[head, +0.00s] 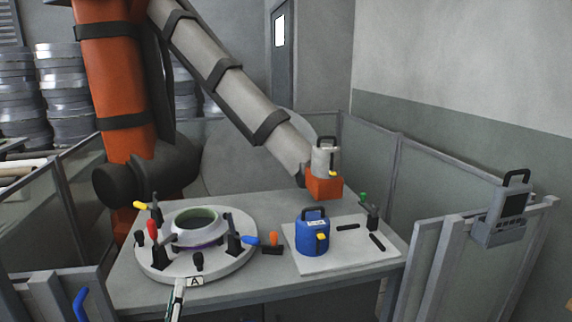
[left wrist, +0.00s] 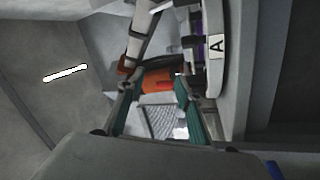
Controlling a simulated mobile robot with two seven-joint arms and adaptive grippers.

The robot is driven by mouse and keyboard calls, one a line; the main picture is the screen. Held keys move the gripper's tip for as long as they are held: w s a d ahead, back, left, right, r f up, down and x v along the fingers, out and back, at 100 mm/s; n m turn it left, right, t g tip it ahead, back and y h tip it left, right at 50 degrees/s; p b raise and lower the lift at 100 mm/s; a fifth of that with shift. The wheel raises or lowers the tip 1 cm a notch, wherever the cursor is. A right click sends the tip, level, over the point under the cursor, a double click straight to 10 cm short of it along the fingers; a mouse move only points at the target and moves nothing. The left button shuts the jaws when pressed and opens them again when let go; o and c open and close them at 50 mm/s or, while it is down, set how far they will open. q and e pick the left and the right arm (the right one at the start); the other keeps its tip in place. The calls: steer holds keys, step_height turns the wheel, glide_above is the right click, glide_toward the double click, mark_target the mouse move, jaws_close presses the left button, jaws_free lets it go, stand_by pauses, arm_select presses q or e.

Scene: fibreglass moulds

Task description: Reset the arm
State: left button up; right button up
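My left gripper (head: 178,297) is at the front edge of the table, just in front of the round white fixture (head: 152,268) and below its label marked A. In the left wrist view, the two teal-padded fingers of my left gripper (left wrist: 155,92) stand apart with nothing between them. The fixture's edge (left wrist: 216,80) with the A label is right of the fingers in that view. My right gripper is in neither view.
The fixture carries a ring-shaped mould (head: 196,226) and several clamps. A blue tool (head: 312,236) stands on a white board (head: 347,258) at right. A large orange and grey industrial arm (head: 222,75) reaches over the back. Fence panels (head: 440,178) flank the grey table (head: 270,204).

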arm_select(q)
steer(key=s+d+f+m+g+h, duration=0.2)
steer(key=s+f+m+g, duration=0.3)
steer(key=s+f+m, duration=0.4)
steer(key=s+d+f+m+g+h, duration=0.3)
steer(key=s+f+m, duration=0.6)
steer(key=s+f, duration=0.7)
steer(key=shift+d+m+g, duration=0.4)
steer(key=shift+d+g, duration=0.35)
steer(key=shift+g, duration=0.25)
steer(key=shift+w, duration=0.15)
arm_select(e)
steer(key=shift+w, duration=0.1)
